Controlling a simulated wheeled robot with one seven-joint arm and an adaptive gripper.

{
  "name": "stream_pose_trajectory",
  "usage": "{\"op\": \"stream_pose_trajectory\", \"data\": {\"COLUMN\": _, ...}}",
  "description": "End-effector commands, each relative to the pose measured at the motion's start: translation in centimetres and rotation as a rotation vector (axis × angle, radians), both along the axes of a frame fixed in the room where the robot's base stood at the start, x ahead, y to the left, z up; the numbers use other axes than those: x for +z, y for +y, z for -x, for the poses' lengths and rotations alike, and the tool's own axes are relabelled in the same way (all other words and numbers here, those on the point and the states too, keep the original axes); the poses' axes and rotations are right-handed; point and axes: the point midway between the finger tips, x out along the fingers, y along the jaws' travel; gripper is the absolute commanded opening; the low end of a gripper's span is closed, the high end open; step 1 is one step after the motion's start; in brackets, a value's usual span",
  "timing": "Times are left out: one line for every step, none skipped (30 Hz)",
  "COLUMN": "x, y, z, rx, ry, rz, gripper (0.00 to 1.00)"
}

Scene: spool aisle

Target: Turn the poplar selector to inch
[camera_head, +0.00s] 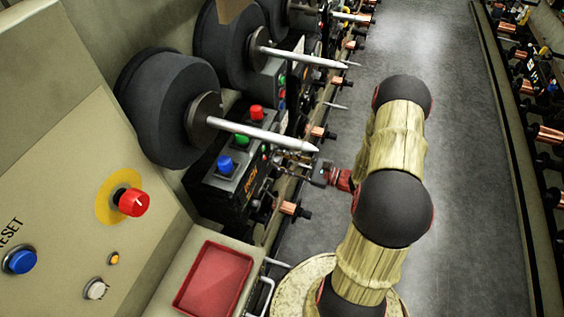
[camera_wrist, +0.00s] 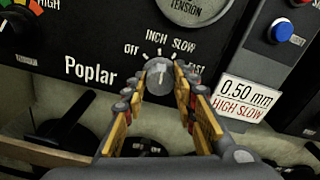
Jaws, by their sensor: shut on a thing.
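The poplar selector (camera_wrist: 159,84) is a small grey round knob on a dark panel, right of the white word "Poplar", in the wrist view. Labels for off, inch, slow and fast fan out above it, with white tick marks. My gripper (camera_wrist: 160,72) has its yellow-and-grey fingers closed on the knob from both sides. The fingers partly hide the knob and the fast label, and I cannot tell which mark it points to. In the head view my gripper (camera_head: 292,159) reaches left to the machine's side; the selector cannot be made out there.
A tension dial (camera_wrist: 187,10) sits above the selector. A white "0.50 mm HIGH SLOW" card (camera_wrist: 243,100) and a blue button (camera_wrist: 282,31) are to the right. In the head view a pale spindle (camera_head: 262,136) juts out close to my gripper. The grey aisle floor (camera_head: 455,120) is clear.

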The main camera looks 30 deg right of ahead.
Motion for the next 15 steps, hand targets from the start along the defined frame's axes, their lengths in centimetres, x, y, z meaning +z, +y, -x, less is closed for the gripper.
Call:
{"op": "stream_pose_trajectory", "data": {"x": -0.11, "y": 0.00, "z": 0.01, "rx": 0.000, "ry": -0.016, "rz": 0.022, "gripper": 0.03}}
{"op": "stream_pose_trajectory", "data": {"x": -0.10, "y": 0.00, "z": 0.01, "rx": 0.000, "ry": -0.027, "rz": 0.036, "gripper": 0.03}}
{"op": "stream_pose_trajectory", "data": {"x": -0.08, "y": -0.01, "z": 0.00, "rx": 0.000, "ry": -0.039, "rz": 0.052, "gripper": 0.03}}
{"op": "stream_pose_trajectory", "data": {"x": -0.08, "y": -0.02, "z": 0.00, "rx": 0.000, "ry": -0.048, "rz": 0.064, "gripper": 0.03}}
{"op": "stream_pose_trajectory", "data": {"x": -0.07, "y": -0.02, "z": 0.00, "rx": 0.000, "ry": -0.056, "rz": 0.074, "gripper": 0.03}}
{"op": "stream_pose_trajectory", "data": {"x": -0.06, "y": -0.02, "z": 0.00, "rx": 0.000, "ry": -0.067, "rz": 0.087, "gripper": 0.03}}
{"op": "stream_pose_trajectory", "data": {"x": -0.06, "y": -0.02, "z": 0.00, "rx": 0.000, "ry": -0.073, "rz": 0.095, "gripper": 0.03}}
{"op": "stream_pose_trajectory", "data": {"x": -0.06, "y": -0.01, "z": 0.00, "rx": 0.000, "ry": -0.079, "rz": 0.102, "gripper": 0.03}}
{"op": "stream_pose_trajectory", "data": {"x": -0.06, "y": -0.01, "z": 0.01, "rx": 0.000, "ry": -0.085, "rz": 0.111, "gripper": 0.03}}
{"op": "stream_pose_trajectory", "data": {"x": -0.06, "y": -0.01, "z": 0.01, "rx": 0.000, "ry": -0.090, "rz": 0.116, "gripper": 0.03}}
{"op": "stream_pose_trajectory", "data": {"x": -0.06, "y": -0.01, "z": 0.01, "rx": 0.000, "ry": -0.093, "rz": 0.120, "gripper": 0.03}}
{"op": "stream_pose_trajectory", "data": {"x": -0.07, "y": 0.00, "z": 0.01, "rx": 0.000, "ry": -0.096, "rz": 0.125, "gripper": 0.03}}
{"op": "stream_pose_trajectory", "data": {"x": -0.07, "y": 0.00, "z": 0.01, "rx": 0.000, "ry": -0.099, "rz": 0.128, "gripper": 0.03}}
{"op": "stream_pose_trajectory", "data": {"x": -0.07, "y": 0.00, "z": 0.01, "rx": 0.000, "ry": -0.101, "rz": 0.131, "gripper": 0.03}}
{"op": "stream_pose_trajectory", "data": {"x": -0.07, "y": 0.00, "z": 0.01, "rx": 0.000, "ry": -0.103, "rz": 0.134, "gripper": 0.03}}
